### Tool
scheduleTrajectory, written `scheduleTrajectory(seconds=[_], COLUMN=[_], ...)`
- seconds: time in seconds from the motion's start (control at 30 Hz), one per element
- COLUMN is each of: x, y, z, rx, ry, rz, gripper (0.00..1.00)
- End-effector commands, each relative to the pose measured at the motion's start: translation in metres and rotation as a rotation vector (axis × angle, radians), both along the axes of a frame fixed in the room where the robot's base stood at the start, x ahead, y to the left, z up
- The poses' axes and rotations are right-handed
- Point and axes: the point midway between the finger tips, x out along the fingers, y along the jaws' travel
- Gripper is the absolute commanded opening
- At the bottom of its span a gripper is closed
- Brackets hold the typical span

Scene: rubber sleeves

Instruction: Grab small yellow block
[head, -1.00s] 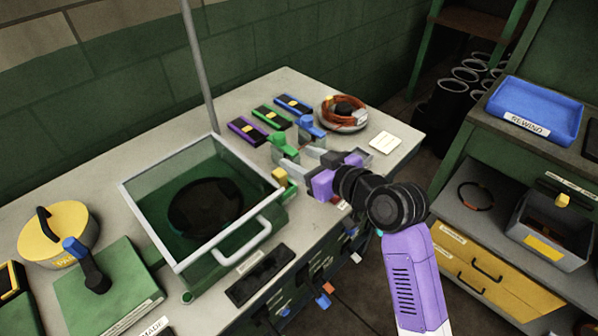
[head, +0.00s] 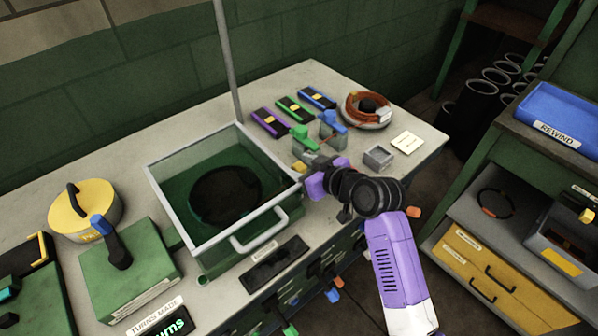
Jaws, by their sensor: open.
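A small yellow block (head: 300,166) is on the bench by the right corner of the green glass-walled box. My gripper (head: 308,163) is right at it, with its grey fingers open. Part of the block's surroundings is hidden by the fingers, and I cannot tell whether they touch it. Another small yellow piece (head: 586,215) shows at the far right, on the grey bin.
The green box (head: 222,250) has a pale rim and handle. Green and blue clamp-like pieces (head: 331,124) stand just behind my gripper. A small grey square tray (head: 379,156) and a cable coil (head: 366,108) are to the right. The bench's front edge is close.

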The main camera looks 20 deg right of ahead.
Motion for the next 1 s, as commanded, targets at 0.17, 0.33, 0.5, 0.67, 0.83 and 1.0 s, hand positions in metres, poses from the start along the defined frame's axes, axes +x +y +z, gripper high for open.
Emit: scheduleTrajectory(seconds=[0.17, 0.33, 0.5, 0.67, 0.83, 1.0], x=[0.001, 0.001, 0.001, 0.001, 0.001, 0.002], y=[0.000, 0.000, 0.000, 0.000, 0.000, 0.000], z=[-0.001, -0.001, -0.001, 0.000, 0.001, 0.011], rx=[0.000, 0.000, 0.000, 0.000, 0.000, 0.000], ry=[0.000, 0.000, 0.000, -0.001, -0.001, -0.003], rz=[0.000, 0.000, 0.000, -0.001, -0.001, 0.000], gripper=[0.53, 0.31, 0.00, 0.00, 0.00, 0.00])
